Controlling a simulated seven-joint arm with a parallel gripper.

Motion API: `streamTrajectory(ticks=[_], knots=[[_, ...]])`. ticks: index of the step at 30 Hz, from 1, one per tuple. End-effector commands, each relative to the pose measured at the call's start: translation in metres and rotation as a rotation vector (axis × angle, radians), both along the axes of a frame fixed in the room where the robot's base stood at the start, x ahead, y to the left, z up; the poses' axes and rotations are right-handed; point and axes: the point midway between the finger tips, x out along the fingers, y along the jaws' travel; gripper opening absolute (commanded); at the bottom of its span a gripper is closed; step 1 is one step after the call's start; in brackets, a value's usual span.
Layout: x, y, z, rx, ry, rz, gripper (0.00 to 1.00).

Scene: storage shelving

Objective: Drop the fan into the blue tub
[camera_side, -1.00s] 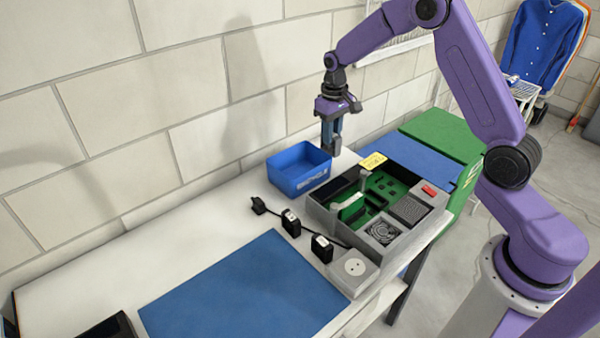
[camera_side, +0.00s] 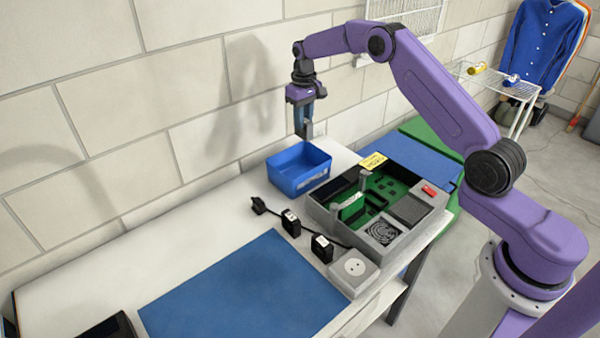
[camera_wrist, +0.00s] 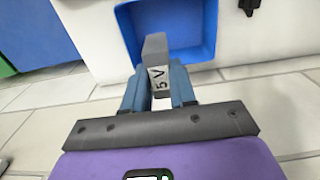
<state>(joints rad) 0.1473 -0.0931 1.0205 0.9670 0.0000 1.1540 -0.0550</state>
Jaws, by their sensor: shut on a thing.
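My gripper (camera_side: 304,124) is shut on a grey block (camera_side: 308,130), held in the air above the blue tub's back part in the side view. In the wrist view the block (camera_wrist: 155,47) hangs between my fingers and carries a white "5 V" label. Its broad face does not show, so I cannot tell by shape whether it is the fan. The blue tub (camera_side: 306,182) stands on the white table near the wall. In the wrist view the tub (camera_wrist: 208,30) lies beyond the block and partly behind it; its visible interior looks empty.
A grey case (camera_side: 360,224) with green boards, an upright plate and a round fan-like grille (camera_side: 383,231) stands right of the tub. A black cable with plugs (camera_side: 291,224) lies in front of the tub. A blue mat (camera_side: 245,290) is clear.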

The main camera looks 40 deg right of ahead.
Motion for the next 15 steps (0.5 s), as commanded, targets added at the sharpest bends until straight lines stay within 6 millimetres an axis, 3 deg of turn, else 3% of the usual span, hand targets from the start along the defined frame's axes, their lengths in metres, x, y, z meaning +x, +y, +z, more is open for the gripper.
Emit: streamTrajectory(ticks=[7,15], knots=[[0.000,0.000,-0.028,0.000,0.002,0.000,0.00],[-0.001,0.000,-0.043,0.000,0.000,0.000,0.00]])
